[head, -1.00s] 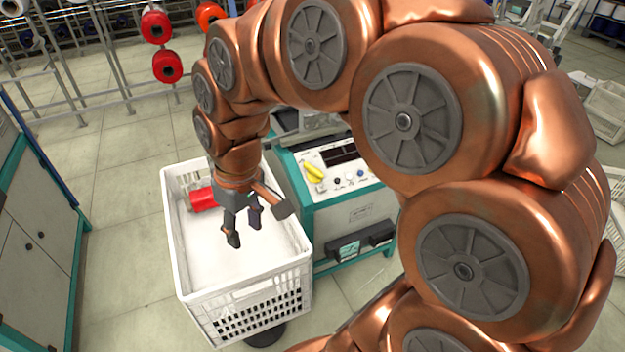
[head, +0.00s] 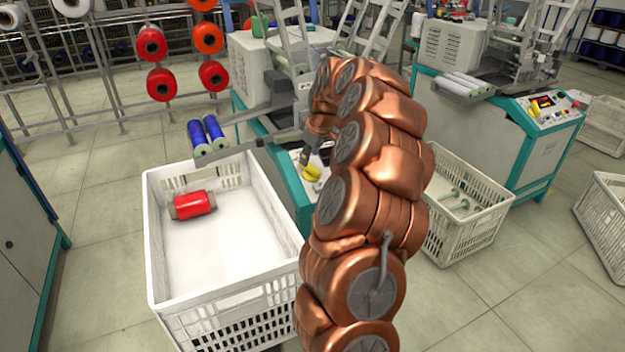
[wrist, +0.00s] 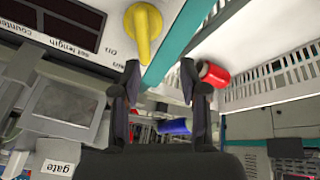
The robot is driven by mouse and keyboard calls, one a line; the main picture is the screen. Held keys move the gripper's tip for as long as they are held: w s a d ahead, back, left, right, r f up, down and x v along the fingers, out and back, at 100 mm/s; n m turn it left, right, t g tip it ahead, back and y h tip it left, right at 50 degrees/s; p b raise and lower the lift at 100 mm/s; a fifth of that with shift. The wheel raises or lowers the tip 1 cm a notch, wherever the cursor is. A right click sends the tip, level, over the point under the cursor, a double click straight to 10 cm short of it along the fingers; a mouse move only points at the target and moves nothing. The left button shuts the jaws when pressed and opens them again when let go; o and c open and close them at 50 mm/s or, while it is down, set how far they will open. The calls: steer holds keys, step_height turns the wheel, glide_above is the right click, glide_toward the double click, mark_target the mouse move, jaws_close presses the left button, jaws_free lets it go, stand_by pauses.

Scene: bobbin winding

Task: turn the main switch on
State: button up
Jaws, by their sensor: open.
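The main switch is a yellow rotary handle (head: 311,173) on the sloped front panel of the near winding machine. In the wrist view the yellow handle (wrist: 143,32) is large, at the top, just ahead of my fingertips and beside small panel lettering. My gripper (wrist: 160,75) is open, with its two dark fingers apart and nothing between them. The handle lies ahead of the left finger and the gap; I see no clear contact. In the head view only a dark part of my gripper (head: 305,156) shows beside the handle, and my arm hides much of the panel.
A white crate (head: 160,285) with a red bobbin (head: 193,204) stands left of the machine. Two blue bobbins (head: 206,134) rest above its back edge. Another crate (head: 455,235) is right of my arm. A second machine (head: 520,150) stands farther right.

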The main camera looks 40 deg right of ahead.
mark_target(313, 167)
steer(key=w+d+f, duration=0.1)
steer(key=f, duration=0.1)
steer(key=d+f, duration=0.1)
steer(key=f, duration=0.2)
steer(key=w+d+f+b, duration=0.1)
steer(key=f, duration=0.2)
steer(key=shift+w+d+f, duration=0.2)
steer(key=shift+w+d, duration=0.1)
steer(key=shift+w, duration=0.05)
jaws_close()
